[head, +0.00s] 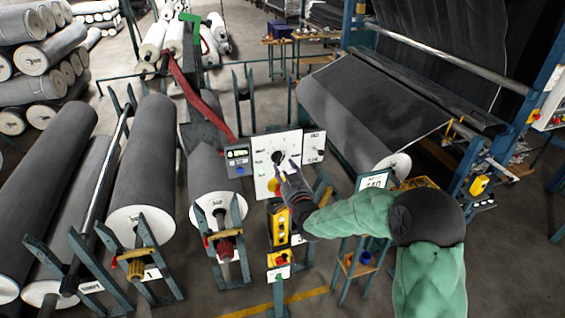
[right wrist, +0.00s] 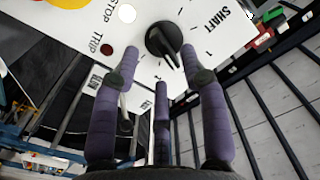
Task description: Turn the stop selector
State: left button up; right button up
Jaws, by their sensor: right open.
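A black selector knob (right wrist: 163,40) with a ridged handle sits on a white panel (right wrist: 215,20) marked "SHAFT", "STOP" and "TRIP". In the head view the knob (head: 277,157) shows dark on the white panel (head: 262,147), just beyond my right gripper (head: 284,170). In the right wrist view my right gripper (right wrist: 160,66) has its purple fingers spread open. Two fingertips are below the knob, to its left and right, and the third is lower down. No finger is clearly touching the knob, and nothing is held. My left gripper is not in view.
A red button on yellow (right wrist: 70,3) is at the panel's upper left. A grey box with a display (head: 237,158) and a smaller white panel (head: 314,147) flank the main panel. A yellow control box (head: 279,226) hangs below.

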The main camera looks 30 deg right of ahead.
aim_at(280, 158)
jog(key=shift+p+x, duration=0.35)
jog(key=shift+x, duration=1.25)
grip_shut()
